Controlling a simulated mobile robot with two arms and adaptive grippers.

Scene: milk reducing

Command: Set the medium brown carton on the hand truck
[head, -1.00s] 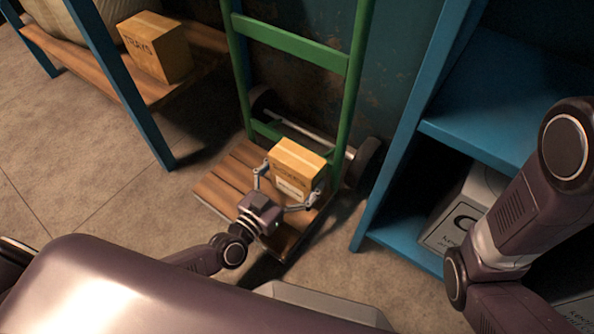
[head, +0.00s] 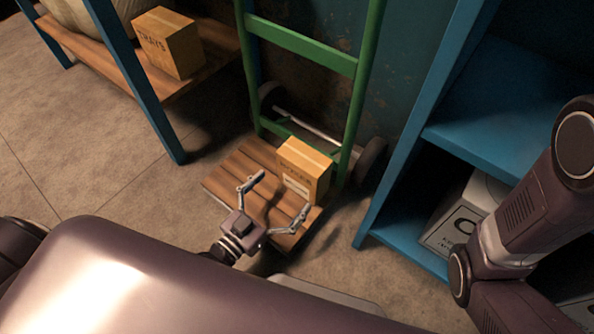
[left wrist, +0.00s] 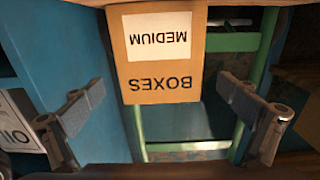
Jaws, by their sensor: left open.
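The medium brown carton (head: 304,168) stands on the wooden platform of the green hand truck (head: 226,179), toward its right rear near the frame. In the left wrist view the carton (left wrist: 155,78) shows the words "BOXES" and "MEDIUM", upside down. My left gripper (head: 282,197) is open and empty in front of the carton, apart from it. Its two spread fingers also show in the left wrist view (left wrist: 168,100), with the carton beyond them. My right arm is at the right of the head view, but its gripper is out of view.
A brown carton marked "TRAYS" (head: 168,43) sits on a low wooden shelf (head: 205,88) at the upper left. A blue shelf unit (head: 500,135) stands at the right, with a white box (head: 465,213) on its lower level. Bare floor (head: 90,165) lies left of the hand truck.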

